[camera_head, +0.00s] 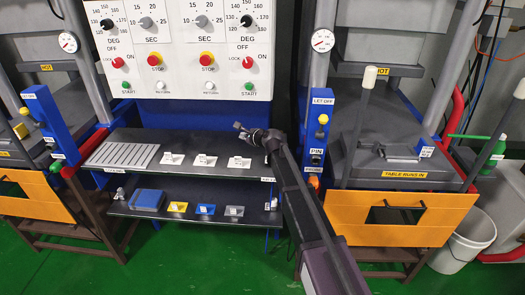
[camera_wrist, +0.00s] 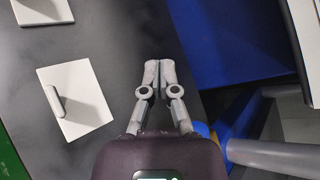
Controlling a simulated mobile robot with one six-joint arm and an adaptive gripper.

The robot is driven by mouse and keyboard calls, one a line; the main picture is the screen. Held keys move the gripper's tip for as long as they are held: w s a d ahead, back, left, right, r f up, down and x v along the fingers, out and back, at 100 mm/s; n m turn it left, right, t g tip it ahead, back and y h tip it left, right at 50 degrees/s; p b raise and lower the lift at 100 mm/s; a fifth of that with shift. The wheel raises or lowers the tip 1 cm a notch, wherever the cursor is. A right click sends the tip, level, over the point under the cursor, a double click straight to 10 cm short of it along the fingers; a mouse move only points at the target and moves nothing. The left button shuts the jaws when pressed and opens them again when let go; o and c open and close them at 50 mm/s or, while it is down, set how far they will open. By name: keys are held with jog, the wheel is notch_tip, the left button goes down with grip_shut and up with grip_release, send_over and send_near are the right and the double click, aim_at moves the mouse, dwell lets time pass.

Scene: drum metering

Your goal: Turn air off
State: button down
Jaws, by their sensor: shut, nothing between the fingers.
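My gripper (camera_head: 240,127) is above the right end of the dark upper shelf, below the control panel. In the wrist view its fingertips (camera_wrist: 158,68) are together with nothing between them. No control clearly labelled for air is readable. The panel's right red lock knob (camera_head: 247,62) sits between OFF and ON markings, above my gripper; a matching red knob (camera_head: 117,62) is at the left. A blue post (camera_head: 317,152) on the right press carries a LET OFF label and a yellow knob (camera_head: 322,118). My gripper touches none of these.
White plates with small handles (camera_head: 205,160) lie on the upper shelf (camera_head: 140,137); one plate (camera_wrist: 70,100) is beside my gripper. Coloured blocks (camera_head: 205,210) sit on the lower shelf. Presses stand on both sides, and a white bucket (camera_head: 465,240) is at the far right.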

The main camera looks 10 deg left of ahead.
jog(key=m+t+b, duration=0.1)
jog(key=s+m+t+b, duration=0.1)
jog(key=m, duration=0.1)
jog(key=shift+s+f+t, duration=0.25)
jog(key=shift+f+t, duration=0.05)
jog(key=shift+s+d+m+t+b, duration=0.2)
jog(key=shift+s+m+t+b, duration=0.15)
jog(key=shift+m+t+b, duration=0.5)
jog(key=s+d+f+m+t+h+b, duration=0.1)
jog(key=d+m+t+h+b, duration=0.1)
jog(key=m, duration=0.3)
jog(key=s+d+f+m+t+h+b, duration=0.1)
jog(key=s+d+m+t+h+b, duration=0.1)
jog(key=m, duration=0.3)
jog(key=s+d+f+m+t+h+b, duration=0.1)
jog(key=s+d+m+t+h+b, duration=0.1)
jog(key=d+m+h+b, duration=0.1)
jog(key=shift+s+d+f+m+t+h+b, duration=0.15)
jog(key=shift+d+f+m+b, duration=0.05)
jog(key=shift+d+m+b, duration=0.25)
jog(key=shift+s+d+f+m+t+h+b, duration=0.1)
jog(key=shift+d+f+m+h+b, duration=0.15)
jog(key=shift+m, duration=0.25)
jog(key=shift+r, duration=0.1)
jog(key=shift+w, duration=0.15)
